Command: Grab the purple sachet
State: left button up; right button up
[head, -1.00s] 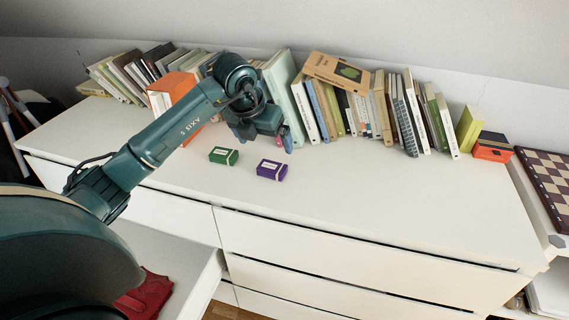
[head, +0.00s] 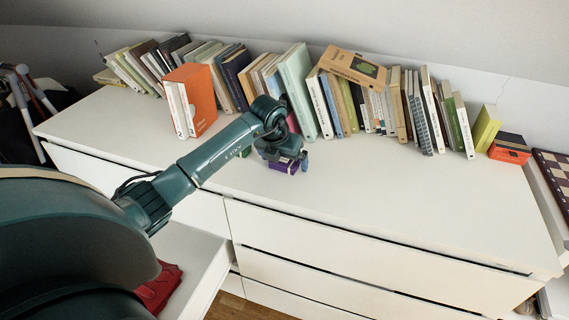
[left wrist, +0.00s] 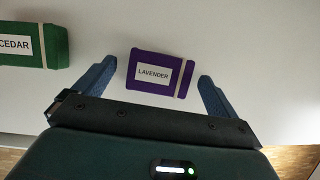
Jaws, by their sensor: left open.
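The purple sachet (left wrist: 153,74) lies flat on the white dresser top and carries a white label reading LAVENDER and a pale band. In the head view the purple sachet (head: 284,165) is partly hidden by my left gripper (head: 290,164). In the left wrist view my left gripper (left wrist: 157,84) is open, one blue finger to each side of the sachet, with gaps between. Whether the fingertips are level with it is unclear. A green sachet (left wrist: 30,45) labelled CEDAR lies to the left; in the head view it is mostly hidden behind my arm. My right gripper is not in view.
A row of books (head: 300,90) lines the back of the dresser (head: 400,195), with an orange box-like book (head: 198,98) at left. An open drawer (head: 195,262) holds red cloth (head: 158,290). The dresser top to the right is clear.

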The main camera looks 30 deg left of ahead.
pick_arm(q)
jog(key=shift+f, duration=0.2)
jog(key=c, duration=1.1)
jog(key=shift+o, duration=0.2)
jog(key=shift+r, duration=0.1)
